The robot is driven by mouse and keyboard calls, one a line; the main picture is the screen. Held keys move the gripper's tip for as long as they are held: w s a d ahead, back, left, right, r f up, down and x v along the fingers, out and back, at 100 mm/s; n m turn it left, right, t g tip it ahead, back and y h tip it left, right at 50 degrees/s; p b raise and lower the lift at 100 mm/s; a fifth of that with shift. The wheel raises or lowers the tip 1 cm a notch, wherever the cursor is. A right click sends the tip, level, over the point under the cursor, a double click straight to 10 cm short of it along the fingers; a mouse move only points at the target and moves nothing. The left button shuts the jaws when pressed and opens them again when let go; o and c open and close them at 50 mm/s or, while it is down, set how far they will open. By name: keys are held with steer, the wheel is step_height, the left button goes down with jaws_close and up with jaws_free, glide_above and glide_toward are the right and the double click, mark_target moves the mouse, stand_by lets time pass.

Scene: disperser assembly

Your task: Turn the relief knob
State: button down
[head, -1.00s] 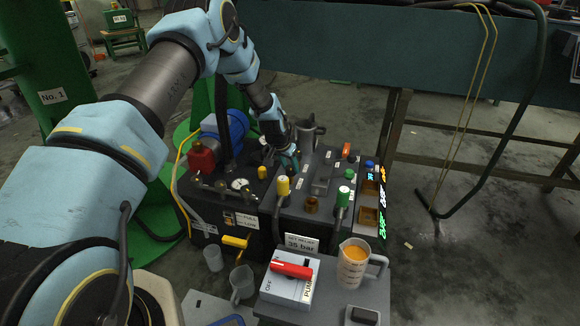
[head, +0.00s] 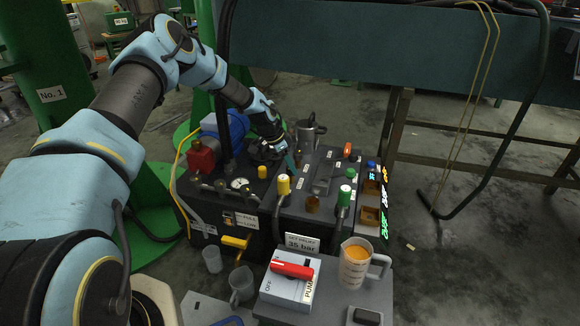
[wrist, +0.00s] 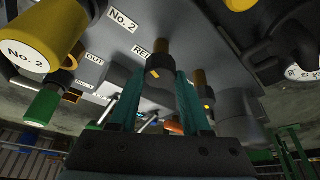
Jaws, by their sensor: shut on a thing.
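In the wrist view the two teal fingers of my gripper (wrist: 160,82) are closed around the relief knob (wrist: 158,66), a small dark knob with a yellow mark on a brass stem. A label beginning "RE" stands beside it, partly hidden by the stem. In the head view my gripper (head: 292,161) is at the top of the dark hydraulic unit (head: 262,211), and the knob there is hidden or too small to make out.
Yellow (head: 283,186) and green-topped (head: 344,196) fittings stand in front of my gripper. A metal pot (head: 307,133) is just behind it. A switch box (head: 290,284) with a red handle and a jug of orange liquid (head: 355,262) stand nearest. A sign reads 35 bar (head: 301,243).

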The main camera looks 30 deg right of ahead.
stand_by(0.3)
steer(key=shift+c, duration=1.8)
jaws_free()
steer(key=p+v, duration=0.1)
steer(key=v, duration=1)
steer(key=shift+d, duration=0.1)
